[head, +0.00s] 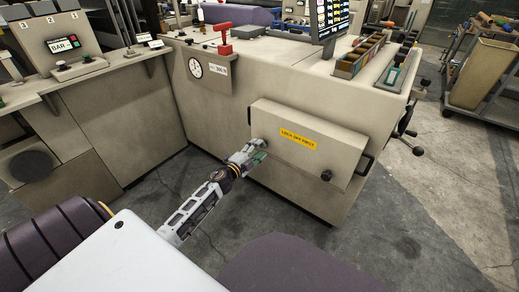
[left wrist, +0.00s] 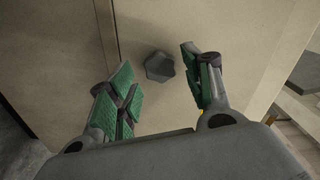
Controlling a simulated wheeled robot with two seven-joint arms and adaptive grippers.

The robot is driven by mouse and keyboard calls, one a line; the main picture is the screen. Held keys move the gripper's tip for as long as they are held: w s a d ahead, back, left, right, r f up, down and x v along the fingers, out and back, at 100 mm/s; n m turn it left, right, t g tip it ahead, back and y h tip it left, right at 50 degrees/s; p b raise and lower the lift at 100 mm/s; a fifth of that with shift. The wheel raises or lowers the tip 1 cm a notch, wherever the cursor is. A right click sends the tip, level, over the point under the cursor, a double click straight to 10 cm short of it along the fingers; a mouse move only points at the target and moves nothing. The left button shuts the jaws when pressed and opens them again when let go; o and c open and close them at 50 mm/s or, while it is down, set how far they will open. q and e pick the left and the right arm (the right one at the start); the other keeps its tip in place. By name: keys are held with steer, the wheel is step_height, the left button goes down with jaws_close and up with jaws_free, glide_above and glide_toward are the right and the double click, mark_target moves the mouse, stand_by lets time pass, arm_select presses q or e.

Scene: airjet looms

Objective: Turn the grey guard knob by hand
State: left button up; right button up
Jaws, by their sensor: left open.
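The grey guard knob (left wrist: 160,67), lobed, stands out from a beige panel in the left wrist view. My left gripper (left wrist: 157,84) is open, with one green-padded finger to the left of the knob and the other to its right. The fingers do not appear to touch it. In the head view my left gripper (head: 257,154) is at the left end of the beige guard cover (head: 288,120) with a yellow label. A dark knob (head: 326,175) shows on the cover's lower right. My right gripper is not in view.
The loom body (head: 210,108) rises behind the cover, with a red lever (head: 225,40) on top. A dark bar handle (head: 364,164) sits at the cover's right side. A control console (head: 70,50) stands at left. A cart (head: 482,75) stands at right on open floor.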

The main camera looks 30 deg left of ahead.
arm_select(q)
steer(key=shift+w, duration=0.8)
steer(key=shift+d, duration=0.1)
steer(key=c, duration=0.7)
steer(key=shift+c, duration=0.2)
